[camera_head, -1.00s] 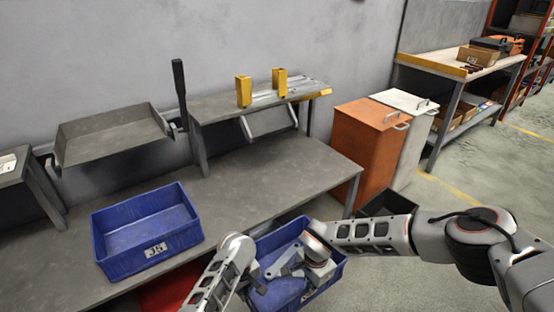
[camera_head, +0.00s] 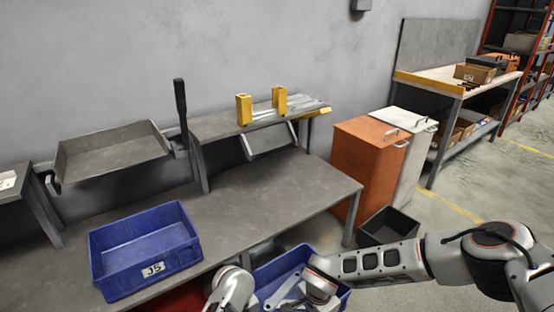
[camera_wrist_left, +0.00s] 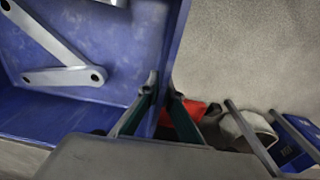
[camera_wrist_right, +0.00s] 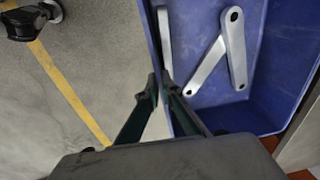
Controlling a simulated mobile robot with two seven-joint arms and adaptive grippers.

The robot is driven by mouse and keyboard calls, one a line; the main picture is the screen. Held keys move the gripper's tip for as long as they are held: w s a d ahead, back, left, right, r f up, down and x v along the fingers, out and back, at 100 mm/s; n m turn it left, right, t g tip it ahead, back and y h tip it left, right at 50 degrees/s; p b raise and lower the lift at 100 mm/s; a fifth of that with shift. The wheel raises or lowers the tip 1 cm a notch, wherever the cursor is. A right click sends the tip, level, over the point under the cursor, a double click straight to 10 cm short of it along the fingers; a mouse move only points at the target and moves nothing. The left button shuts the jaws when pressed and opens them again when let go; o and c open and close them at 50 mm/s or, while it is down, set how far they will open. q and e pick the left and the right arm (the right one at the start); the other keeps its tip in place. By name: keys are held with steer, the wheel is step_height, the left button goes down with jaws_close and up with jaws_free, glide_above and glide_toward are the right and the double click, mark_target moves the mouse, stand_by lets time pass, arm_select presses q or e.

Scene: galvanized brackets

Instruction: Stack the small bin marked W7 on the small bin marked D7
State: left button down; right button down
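A blue bin (camera_head: 279,267) with grey metal brackets (camera_head: 290,291) inside is low in the head view, in front of the bench; any label is out of sight. It also shows in the left wrist view (camera_wrist_left: 128,62) and the right wrist view (camera_wrist_right: 288,50). My left gripper (camera_wrist_left: 161,90) has its fingers on both sides of one bin wall, closed on it. My right gripper (camera_wrist_right: 160,88) is closed the same way on another wall. A second blue bin (camera_head: 152,268), marked J5 and empty, sits on the bench. I see no readable W7 or D7 label.
The grey bench (camera_head: 265,190) is clear right of the J5 bin. A raised shelf (camera_head: 220,124) behind it carries two yellow holders (camera_head: 243,110). A grey tray (camera_head: 112,152) hangs at left. An orange cabinet (camera_head: 366,165) and dark open bin (camera_head: 388,228) stand right of the bench.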

arm_select(q)
steer(key=shift+d+r, duration=0.1)
steer(key=shift+d, duration=0.1)
arm_select(e)
steer(key=shift+a+r, duration=0.2)
